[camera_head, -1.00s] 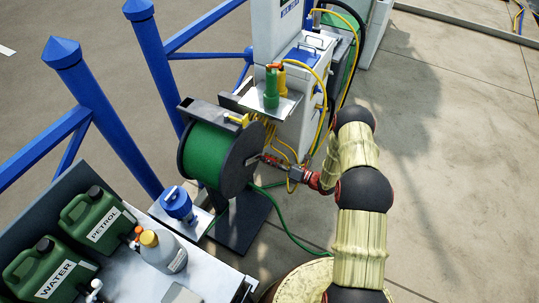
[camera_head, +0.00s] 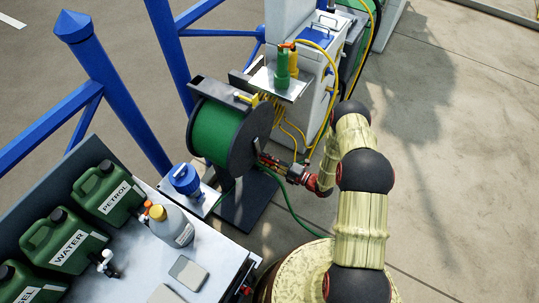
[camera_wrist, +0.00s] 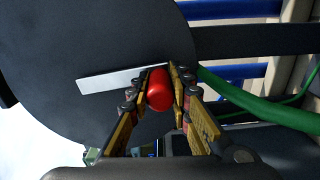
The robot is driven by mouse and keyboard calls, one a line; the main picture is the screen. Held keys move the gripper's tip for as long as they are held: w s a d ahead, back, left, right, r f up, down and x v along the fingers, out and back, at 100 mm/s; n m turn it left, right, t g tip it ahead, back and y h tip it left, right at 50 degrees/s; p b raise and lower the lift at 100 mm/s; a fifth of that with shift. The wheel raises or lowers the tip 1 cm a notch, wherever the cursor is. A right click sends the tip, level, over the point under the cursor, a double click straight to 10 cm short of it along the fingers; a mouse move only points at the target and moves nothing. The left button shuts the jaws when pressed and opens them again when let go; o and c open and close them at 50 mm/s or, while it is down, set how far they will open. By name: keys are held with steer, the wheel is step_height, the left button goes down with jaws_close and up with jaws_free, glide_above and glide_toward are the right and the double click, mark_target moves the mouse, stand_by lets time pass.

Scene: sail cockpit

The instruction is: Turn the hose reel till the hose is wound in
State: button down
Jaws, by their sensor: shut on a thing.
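The hose reel (camera_head: 251,146) stands on a dark post and base plate, with green hose (camera_head: 217,133) wound thickly on its drum between dark discs. A loose length of green hose (camera_head: 290,212) runs from the reel down along the ground. My gripper (camera_head: 270,161) is at the reel's near disc. In the wrist view my gripper (camera_wrist: 160,88) is shut around a red crank knob (camera_wrist: 159,92) at the end of a pale flat crank arm (camera_wrist: 115,79). The crank arm points left from the knob across the dark disc. The free hose shows at right in the wrist view (camera_wrist: 250,103).
A steel bench (camera_head: 150,247) with green jerrycans (camera_head: 65,240), a bottle (camera_head: 171,225) and a blue-capped fitting (camera_head: 185,180) is at left. Blue railings (camera_head: 100,85) stand behind. A white cabinet (camera_head: 312,85) with yellow hoses is beyond the reel. Paving at right is clear.

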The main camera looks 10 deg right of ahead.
steer(key=shift+s+a+f, duration=0.15)
steer(key=shift+s+a, duration=0.3)
steer(key=shift+s, duration=0.05)
steer(key=shift+a, duration=0.1)
steer(key=c, duration=1.6)
jaws_free()
steer(key=v, duration=1.2)
